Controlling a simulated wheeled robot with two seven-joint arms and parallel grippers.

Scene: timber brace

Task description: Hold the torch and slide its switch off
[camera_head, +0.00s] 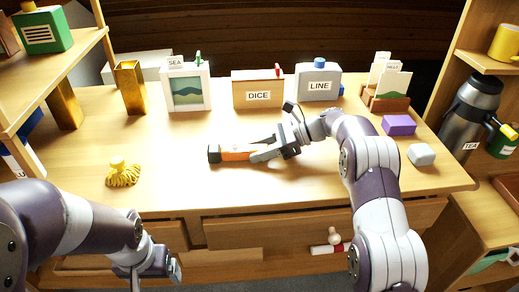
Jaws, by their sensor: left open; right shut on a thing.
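The torch (236,153) has an orange body and a dark end at its left. It lies low over the middle of the wooden desk, pointing left. My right gripper (264,151) is shut on the torch at its right part, and its fingers hide that part. I cannot make out the switch. My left gripper (176,272) is open and empty, low in front of the desk's drawers, well apart from the torch.
A yellow tufted brush (122,173) lies at the left of the desk. A DICE box (258,90), a LINE box (318,82) and a framed picture (186,88) stand behind. A purple block (398,125) and a pale block (421,155) lie at the right. The front middle is clear.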

